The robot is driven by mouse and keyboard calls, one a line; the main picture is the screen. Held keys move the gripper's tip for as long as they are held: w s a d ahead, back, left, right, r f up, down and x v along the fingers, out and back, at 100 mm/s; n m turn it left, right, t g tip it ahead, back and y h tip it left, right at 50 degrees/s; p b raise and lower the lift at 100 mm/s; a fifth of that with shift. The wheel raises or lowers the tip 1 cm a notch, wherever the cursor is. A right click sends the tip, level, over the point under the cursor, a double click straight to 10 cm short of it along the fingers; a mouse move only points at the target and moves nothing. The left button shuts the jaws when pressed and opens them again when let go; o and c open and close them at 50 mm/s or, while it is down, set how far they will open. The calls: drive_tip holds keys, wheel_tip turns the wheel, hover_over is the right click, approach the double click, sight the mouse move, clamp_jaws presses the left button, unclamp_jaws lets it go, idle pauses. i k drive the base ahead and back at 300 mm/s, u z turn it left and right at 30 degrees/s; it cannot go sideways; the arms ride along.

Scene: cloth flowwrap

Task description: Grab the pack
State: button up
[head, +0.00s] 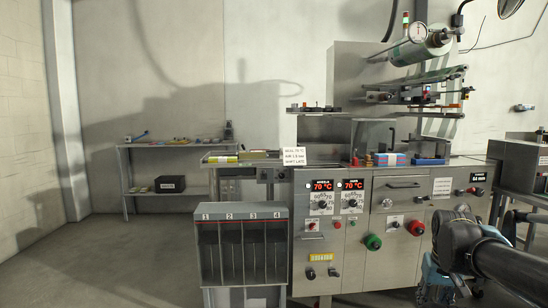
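A yellowish flat piece (222,158) lies on the infeed table at the machine's left end. I cannot tell which of these is the task's pack. Part of my arm, a black tube with a dark and teal joint, shows at the lower right in front of the machine. I cannot make out my gripper's fingers, and nothing visible is held by my arm.
The steel wrapping machine (400,187) has red displays, knobs and a film roll (418,47) above. A grey rack (242,211) with slots numbered 1 to 4 stands in front. A side table (165,143) with small items stands at the back left. Floor at left is clear.

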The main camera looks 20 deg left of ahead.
sight(242, 155)
drive_tip(key=u, duration=0.2)
drive_tip(key=i, duration=1.1)
drive_tip(key=u, duration=0.85)
drive_tip(key=i, duration=0.7)
drive_tip(key=u, duration=0.5)
